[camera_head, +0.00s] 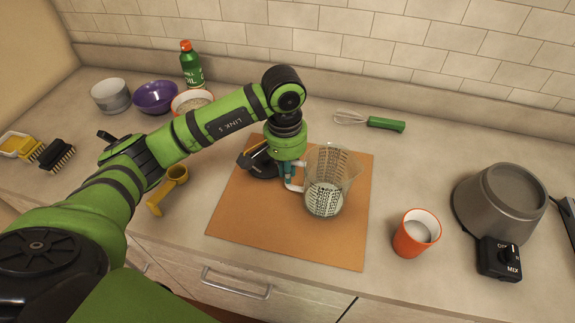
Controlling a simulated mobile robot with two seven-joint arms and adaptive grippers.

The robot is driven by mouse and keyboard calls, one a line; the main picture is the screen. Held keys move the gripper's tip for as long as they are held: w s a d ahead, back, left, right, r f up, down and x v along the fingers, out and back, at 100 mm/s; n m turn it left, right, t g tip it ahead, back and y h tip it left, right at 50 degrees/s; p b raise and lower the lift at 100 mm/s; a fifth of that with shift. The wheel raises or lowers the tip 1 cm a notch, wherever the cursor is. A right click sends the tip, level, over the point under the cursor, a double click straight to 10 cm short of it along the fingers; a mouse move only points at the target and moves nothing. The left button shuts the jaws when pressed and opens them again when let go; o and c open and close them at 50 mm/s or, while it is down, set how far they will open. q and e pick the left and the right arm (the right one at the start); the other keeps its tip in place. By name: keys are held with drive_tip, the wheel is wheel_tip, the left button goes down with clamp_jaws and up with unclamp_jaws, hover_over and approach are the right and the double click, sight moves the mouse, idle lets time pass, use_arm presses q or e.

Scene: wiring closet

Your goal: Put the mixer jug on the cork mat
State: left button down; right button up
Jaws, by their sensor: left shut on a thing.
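The mixer jug (328,184) is clear with dark markings and a white handle, and looks upright. It is over the right part of the cork mat (258,235), a flat orange-brown sheet on the counter. I cannot tell whether its base touches the mat. My left gripper (289,178) reaches down from above on the jug's left side and is shut on its handle. The fingertips are partly hidden by the wrist. A dark object beside the gripper, at the mat's upper left, is partly hidden. My right gripper is not in view.
An orange cup (416,233) stands right of the mat, near a grey mixer base (500,203). A whisk (370,121) lies behind the mat. A yellow scoop (168,190) lies to its left. Bowls (154,97) and a green bottle (192,66) stand at the back left.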

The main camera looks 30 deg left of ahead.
use_arm(q)
drive_tip(key=shift+f, duration=0.2)
drive_tip(key=c, duration=1.3)
unclamp_jaws()
drive_tip(key=shift+r, duration=0.1)
drive_tip(key=shift+r, duration=0.2)
drive_tip(key=shift+r+b, duration=0.25)
drive_tip(key=shift+b, duration=0.05)
wheel_tip(320, 180, up, 11)
drive_tip(key=shift+a+r+b, duration=0.15)
drive_tip(key=shift+b, duration=1.1)
